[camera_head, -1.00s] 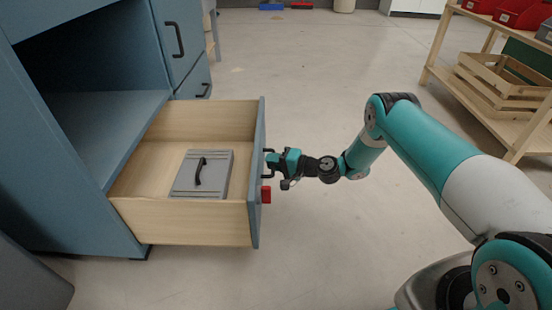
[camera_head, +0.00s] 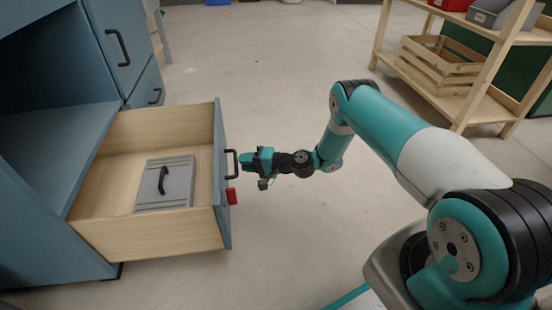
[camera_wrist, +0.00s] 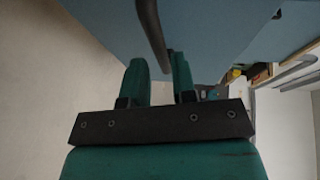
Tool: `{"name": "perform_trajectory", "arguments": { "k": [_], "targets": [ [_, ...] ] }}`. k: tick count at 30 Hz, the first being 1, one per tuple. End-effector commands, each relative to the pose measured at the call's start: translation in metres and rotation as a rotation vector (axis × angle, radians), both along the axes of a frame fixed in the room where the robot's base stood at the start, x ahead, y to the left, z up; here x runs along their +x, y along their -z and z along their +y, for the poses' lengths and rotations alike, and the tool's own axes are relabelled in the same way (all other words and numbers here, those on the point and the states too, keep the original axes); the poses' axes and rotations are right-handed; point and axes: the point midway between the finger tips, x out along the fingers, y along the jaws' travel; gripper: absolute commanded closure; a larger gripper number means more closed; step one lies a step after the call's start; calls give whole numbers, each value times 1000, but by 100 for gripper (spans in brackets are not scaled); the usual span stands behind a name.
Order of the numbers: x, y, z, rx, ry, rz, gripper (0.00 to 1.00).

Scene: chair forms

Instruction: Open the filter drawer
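The drawer (camera_head: 150,240) stands pulled out of the blue cabinet, with pale wooden sides and a blue front. A black bar handle (camera_head: 231,164) is on its front, and it also shows in the wrist view (camera_wrist: 152,35). A red tag (camera_head: 231,196) is on the front below the handle. A grey lidded box (camera_head: 178,185) with a black handle lies inside the drawer.
The blue cabinet (camera_head: 50,140) has an open shelf space and further closed fronts with black handles (camera_head: 117,47). A wooden shelf (camera_head: 440,85) with a slatted crate (camera_head: 440,62) stands at the back right. The floor between is clear.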

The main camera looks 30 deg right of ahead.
Motion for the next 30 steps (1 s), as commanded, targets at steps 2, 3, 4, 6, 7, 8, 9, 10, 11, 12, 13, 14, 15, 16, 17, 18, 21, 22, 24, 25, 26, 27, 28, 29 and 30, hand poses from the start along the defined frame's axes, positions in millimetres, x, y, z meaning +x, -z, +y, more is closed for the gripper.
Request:
{"name": "perform_trajectory", "arguments": {
  "k": [2, 3, 4, 6, 7, 8, 9, 10, 11, 12, 13, 14, 15, 16, 17, 18, 21, 22, 24, 25, 26, 27, 28, 29, 30],
  "targets": [
    [-14, -12, -18, 3, 6, 5, 75],
    [-20, -13, -26, 3, 6, 6, 75],
    [-25, -14, -32, 3, 6, 5, 75],
    [-37, -18, -46, 3, 5, 4, 75],
    [-42, -18, -52, 3, 6, 5, 75],
    [-46, -20, -57, 4, 4, 5, 75],
    [-52, -22, -64, 4, 5, 2, 75],
    [-56, -22, -69, 4, 4, 3, 75],
    [-60, -23, -74, 3, 4, 3, 75],
    [-65, -24, -80, 4, 3, 3, 75],
    [-69, -24, -83, 4, 3, 3, 75],
    [-71, -24, -87, 3, 2, 2, 75],
    [-75, -25, -91, 2, 2, 2, 75],
    [-77, -25, -93, 2, 1, 2, 75],
    [-79, -25, -96, 2, 1, 2, 75],
    [-81, -26, -98, 3, -1, 2, 75],
    [-84, -25, -101, 2, -2, 1, 75],
    [-84, -25, -102, 2, -2, 1, 75],
    [-85, -25, -102, 2, -3, 1, 75],
    [-85, -25, -102, 2, -3, 1, 75],
    [-85, -25, -102, 2, -3, 1, 75],
    [-85, -25, -102, 2, -3, 1, 75],
    [-85, -25, -102, 2, -3, 1, 75],
    [-85, -25, -102, 2, -3, 1, 75],
    [-84, -25, -102, 2, -3, 1, 75]
  ]
}}
